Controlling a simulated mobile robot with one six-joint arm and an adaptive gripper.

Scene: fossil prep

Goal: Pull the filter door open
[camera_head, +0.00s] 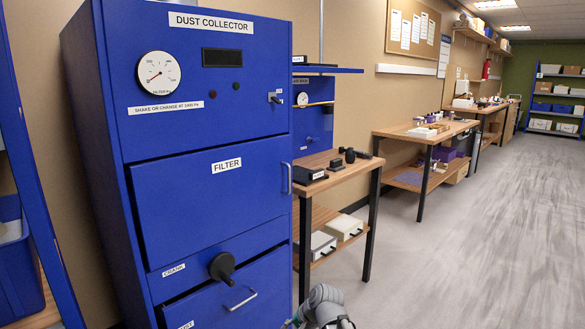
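The filter door (205,205) is a blue panel labelled FILTER on the front of the tall blue dust collector (90,130). It looks shut, lying about flush with the cabinet front. Its handle (286,178) is a short vertical bar at the door's right edge. Part of my grey arm shows at the bottom edge of the picture, below and to the right of the door and apart from its handle. My gripper cannot be made out; the picture's lower edge cuts the arm off.
Below the door are a black crank knob (222,267) and a drawer with a bar handle (242,300). A wooden bench (345,172) stands close on the right. A blue frame (35,170) stands at left. The grey floor (470,230) at right is clear.

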